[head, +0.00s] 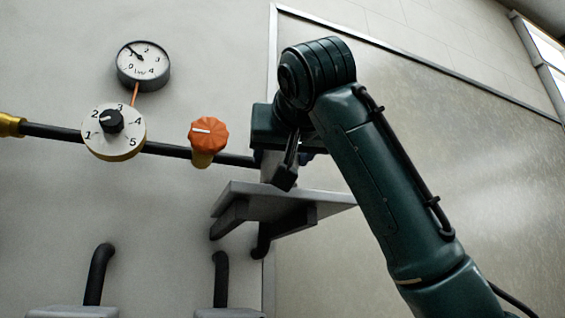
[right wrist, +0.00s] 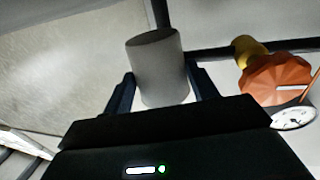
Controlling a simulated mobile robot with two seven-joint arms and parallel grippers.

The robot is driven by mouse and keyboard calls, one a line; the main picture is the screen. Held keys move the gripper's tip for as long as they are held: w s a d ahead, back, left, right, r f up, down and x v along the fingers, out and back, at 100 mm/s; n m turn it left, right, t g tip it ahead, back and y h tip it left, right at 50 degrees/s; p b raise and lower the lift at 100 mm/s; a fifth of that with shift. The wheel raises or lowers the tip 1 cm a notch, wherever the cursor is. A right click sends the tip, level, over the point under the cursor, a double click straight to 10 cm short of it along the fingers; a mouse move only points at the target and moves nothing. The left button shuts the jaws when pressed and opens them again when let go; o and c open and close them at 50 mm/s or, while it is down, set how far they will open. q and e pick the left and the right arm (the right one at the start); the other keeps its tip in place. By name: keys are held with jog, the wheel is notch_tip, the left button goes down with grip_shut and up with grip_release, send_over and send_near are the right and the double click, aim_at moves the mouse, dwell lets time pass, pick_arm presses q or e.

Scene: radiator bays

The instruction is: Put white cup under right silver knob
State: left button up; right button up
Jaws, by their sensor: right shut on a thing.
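The white cup (right wrist: 158,62) shows in the right wrist view as a plain pale cylinder between the two dark fingers. My right gripper (right wrist: 162,88) is shut on its sides. I cannot tell whether the cup touches the shelf. No silver knob shows clearly in either view. My left gripper is not in view.
A grey bracket shelf (head: 265,202) juts from the wall below my wrist. An orange knob (head: 207,133) sits on the dark pipe (head: 175,149) to its left. A numbered dial (head: 113,132) and a round gauge (head: 143,66) are farther left.

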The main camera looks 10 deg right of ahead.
jog(key=shift+w+f, duration=0.15)
jog(key=shift+f, duration=1.65)
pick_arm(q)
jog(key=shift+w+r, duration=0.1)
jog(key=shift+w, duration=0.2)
pick_arm(e)
jog(key=shift+f+b, duration=0.2)
jog(key=shift+b, duration=0.15)
jog(key=o, duration=1)
jog(key=shift+c, duration=0.2)
